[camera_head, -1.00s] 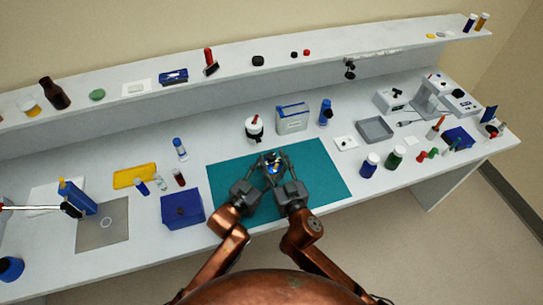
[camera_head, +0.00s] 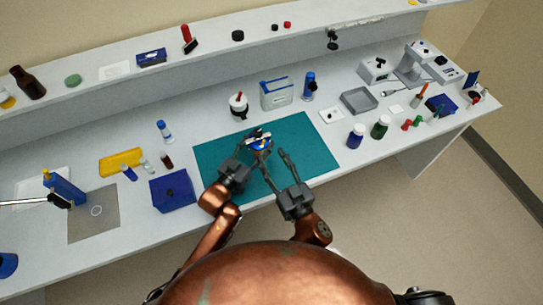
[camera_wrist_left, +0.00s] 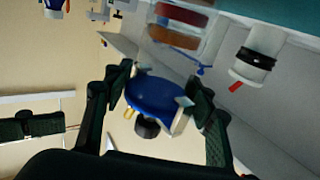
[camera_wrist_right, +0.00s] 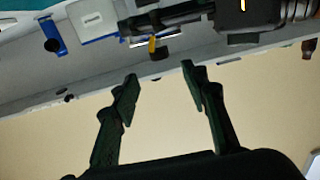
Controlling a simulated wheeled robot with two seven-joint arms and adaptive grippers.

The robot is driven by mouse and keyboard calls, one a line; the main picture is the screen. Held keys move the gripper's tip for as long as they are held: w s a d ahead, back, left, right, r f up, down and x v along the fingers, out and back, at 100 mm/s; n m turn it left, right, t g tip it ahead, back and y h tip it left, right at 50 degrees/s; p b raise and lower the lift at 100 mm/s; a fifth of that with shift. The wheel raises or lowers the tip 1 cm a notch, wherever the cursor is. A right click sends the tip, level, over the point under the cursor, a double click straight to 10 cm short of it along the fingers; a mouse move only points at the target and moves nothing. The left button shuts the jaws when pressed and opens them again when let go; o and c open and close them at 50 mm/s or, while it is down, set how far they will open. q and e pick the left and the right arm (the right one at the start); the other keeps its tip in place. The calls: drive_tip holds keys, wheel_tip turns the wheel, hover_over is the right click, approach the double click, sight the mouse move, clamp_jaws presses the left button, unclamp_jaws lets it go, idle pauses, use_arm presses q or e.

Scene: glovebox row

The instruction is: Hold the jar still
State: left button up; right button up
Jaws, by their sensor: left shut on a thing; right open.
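The jar (camera_head: 262,143), small with a blue top and pale and yellow parts, is over the teal mat (camera_head: 310,150). Whether it touches the mat is unclear. My left gripper (camera_head: 257,146) is shut on it. In the left wrist view the jar's round blue part (camera_wrist_left: 155,95) sits between the fingertips, with a black knob (camera_wrist_left: 147,127) beside it. My right gripper (camera_head: 274,160) is open and empty, just right of and nearer than the jar. In the right wrist view its fingertips (camera_wrist_right: 160,75) are apart with nothing between them.
A white bottle with a red tip (camera_head: 239,106) and a blue-and-white box (camera_head: 277,94) stand behind the mat. A dark blue box (camera_head: 172,190) is left of it. Blue (camera_head: 356,136) and green (camera_head: 381,127) bottles stand to the right. The mat's right half is clear.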

drive_tip(key=s+a+r+n+g+y, duration=0.2)
drive_tip(key=a+r+n+g+y, duration=0.3)
drive_tip(key=a+n, duration=0.45)
drive_tip(key=s+a+r+n+g+y, duration=0.1)
drive_tip(key=a+r+n+g+y, duration=0.15)
drive_tip(key=a+n+y, duration=0.6)
drive_tip(key=s+a+f+n+g, duration=0.1)
drive_tip(key=s+a+n+g, duration=0.3)
drive_tip(key=a+n+g, duration=0.6)
wheel_tip(320, 180, up, 7)
drive_tip(key=n+h, duration=2)
hover_over(258, 131)
drive_tip(key=shift+t, duration=0.25)
wheel_tip(258, 131, down, 12)
drive_tip(key=shift+s+r, duration=0.1)
drive_tip(key=shift+r, duration=0.15)
drive_tip(key=shift+c, duration=0.6)
